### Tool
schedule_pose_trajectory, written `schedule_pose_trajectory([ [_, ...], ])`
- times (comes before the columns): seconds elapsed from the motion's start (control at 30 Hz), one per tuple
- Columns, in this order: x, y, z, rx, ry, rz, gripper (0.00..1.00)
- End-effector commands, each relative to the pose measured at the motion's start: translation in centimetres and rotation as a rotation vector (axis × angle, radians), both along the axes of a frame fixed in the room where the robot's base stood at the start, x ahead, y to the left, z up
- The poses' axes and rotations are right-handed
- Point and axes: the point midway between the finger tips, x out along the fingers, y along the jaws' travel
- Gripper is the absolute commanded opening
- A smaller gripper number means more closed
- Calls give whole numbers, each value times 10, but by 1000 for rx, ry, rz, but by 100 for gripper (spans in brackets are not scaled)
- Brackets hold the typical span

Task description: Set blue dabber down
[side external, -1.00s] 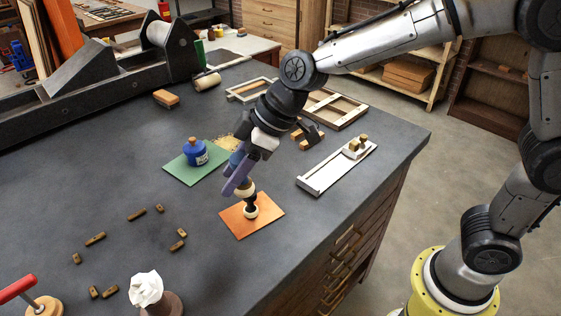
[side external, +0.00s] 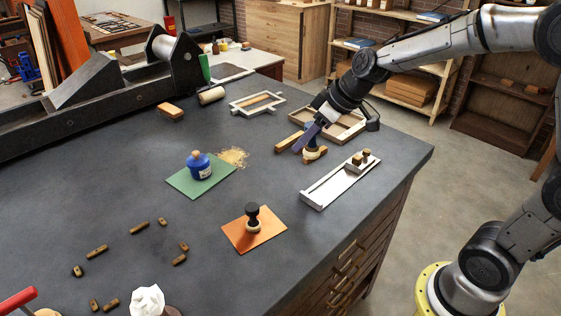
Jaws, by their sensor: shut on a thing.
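My gripper (side external: 309,142) is shut on the blue dabber, whose handle is mostly hidden by the fingers. I cannot tell whether the pad touches the rest or the bench.
A black-handled dabber (side external: 252,219) stands on an orange plate (side external: 271,224). A white metal tray (side external: 326,191) lies in front of my gripper, and a wooden frame (side external: 348,127) lies behind.

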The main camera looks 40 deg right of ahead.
Motion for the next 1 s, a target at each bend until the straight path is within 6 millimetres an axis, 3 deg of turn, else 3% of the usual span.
schedule_pose_trajectory([
  [0.13, 34, 1, -16, 0, 1, 1, 0],
  [0.4, 69, 0, -56, 0, -1, 0, 0],
  [0.7, 85, 1, -79, 1, 0, 1, 0],
  [0.83, 84, 1, -97, 1, 0, 0, 0],
  [1.0, 84, 0, -104, -1, -3, 1, 0],
])
